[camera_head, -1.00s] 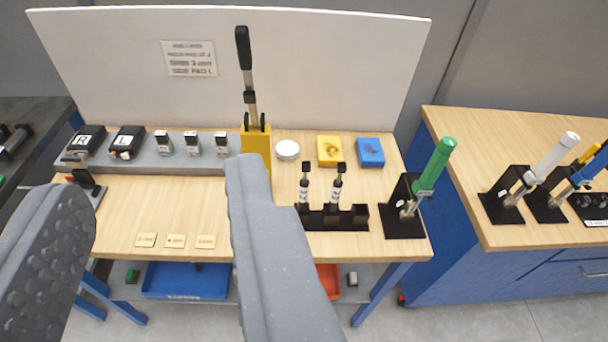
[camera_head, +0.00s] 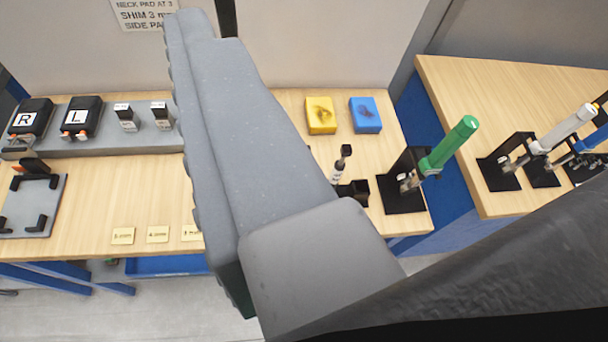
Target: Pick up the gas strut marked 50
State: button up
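A gas strut (camera_head: 340,163), a small dark upright rod with a pale label band, stands in a black rack (camera_head: 358,191) on the wooden bench. I cannot read its number. The left part of the rack, where a second strut stood in the earlier view, is hidden behind my gripper. My gripper (camera_head: 225,110) shows as one big grey finger across the middle, between the camera and the bench. Its other finger cannot be made out, so I cannot tell how far it is open. I see nothing held.
A green-handled tool in a black stand (camera_head: 405,208) is right of the rack. Yellow (camera_head: 320,115) and blue (camera_head: 364,115) blocks lie behind it. R (camera_head: 30,117) and L (camera_head: 82,117) pads sit on a grey shelf. A second bench (camera_head: 450,110) is at right.

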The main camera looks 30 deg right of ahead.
jog(key=w+d+f+n+g+h+b, duration=0.15)
jog(key=w+f+n, duration=0.25)
jog(key=f, duration=0.4)
jog(key=w+d+f+n+g+h+p, duration=0.1)
jog(key=w+d+f+n+h, duration=0.15)
jog(key=f, duration=0.45)
jog(key=w+d+f+n+g+h+b, duration=0.1)
jog(key=w+d+f+n+h, duration=0.15)
jog(key=w+f+n, duration=0.4)
jog(key=d+f+n+g+h+b, duration=0.1)
jog(key=d+f+n, duration=0.2)
jog(key=f+n, duration=0.65)
jog(key=d+f+n+g+h, duration=0.1)
jog(key=d+f+n+h, duration=0.3)
jog(key=f, duration=1)
jog(key=w+d+f+y+b, duration=0.2)
jog(key=w+d+f, duration=0.2)
jog(key=w+d, duration=0.3)
jog(key=shift+w+f+n, duration=0.25)
jog(key=shift+w+n, duration=0.1)
jog(key=shift+w, duration=0.7)
jog(key=shift+y, duration=0.25)
grip_shut()
